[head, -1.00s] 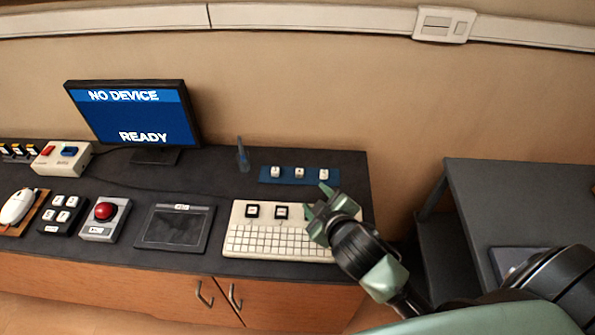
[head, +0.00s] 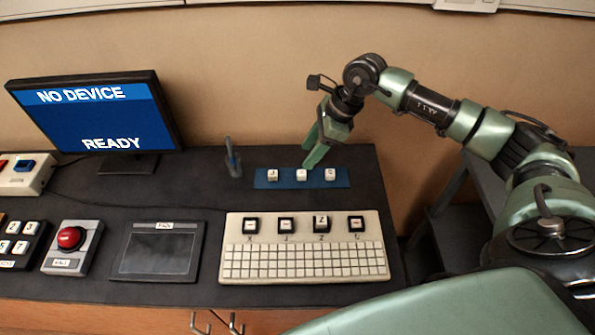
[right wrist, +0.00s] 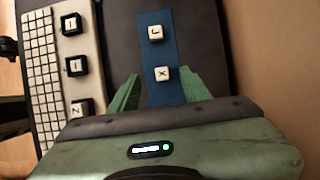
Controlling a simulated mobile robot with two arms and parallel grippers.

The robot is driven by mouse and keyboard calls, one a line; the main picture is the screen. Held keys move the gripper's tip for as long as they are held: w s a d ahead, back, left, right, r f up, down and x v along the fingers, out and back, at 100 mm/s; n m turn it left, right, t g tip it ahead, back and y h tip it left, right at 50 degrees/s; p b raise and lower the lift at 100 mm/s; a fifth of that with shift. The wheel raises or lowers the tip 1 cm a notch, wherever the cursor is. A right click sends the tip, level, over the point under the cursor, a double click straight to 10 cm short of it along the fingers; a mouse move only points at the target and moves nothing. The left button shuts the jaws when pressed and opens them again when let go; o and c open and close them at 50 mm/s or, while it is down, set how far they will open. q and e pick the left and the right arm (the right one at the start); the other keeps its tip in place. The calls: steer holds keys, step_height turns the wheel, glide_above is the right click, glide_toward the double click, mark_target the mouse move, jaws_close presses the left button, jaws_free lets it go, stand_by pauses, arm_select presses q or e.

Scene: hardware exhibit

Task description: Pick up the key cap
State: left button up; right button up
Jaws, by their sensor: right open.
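Three white key caps stand in a row on a blue strip (head: 260,183): a left one marked J (head: 272,175), a middle one (head: 301,175) and a right one (head: 330,175). My right gripper (head: 313,157) is open and empty above the strip, by the middle cap. In the right wrist view its green fingers (right wrist: 157,88) straddle the strip, with the key cap marked X (right wrist: 162,73) between them and the J cap (right wrist: 155,33) farther off. Any third cap is hidden there. My left gripper is not in view.
A keyboard (head: 232,265) with several black sockets stands in front of the strip; a cap marked Z (head: 321,222) sits on one. A pen holder (head: 233,160) stands left of the strip. A tablet (head: 157,252), a red button (head: 70,238) and a monitor (head: 95,112) are farther left.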

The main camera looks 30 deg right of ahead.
mark_target(300, 172)
steer(key=shift+h, duration=0.3)
steer(key=x, duration=0.2)
steer(key=p+x, duration=0.1)
steer(key=x, duration=0.1)
steer(key=p+x, duration=0.1)
steer(key=x, duration=0.1)
steer(key=shift+s+d+f, duration=0.2)
steer(key=shift+f, duration=0.2)
steer(key=shift+a+f, duration=0.1)
steer(key=shift+f, duration=0.3)
jaws_close()
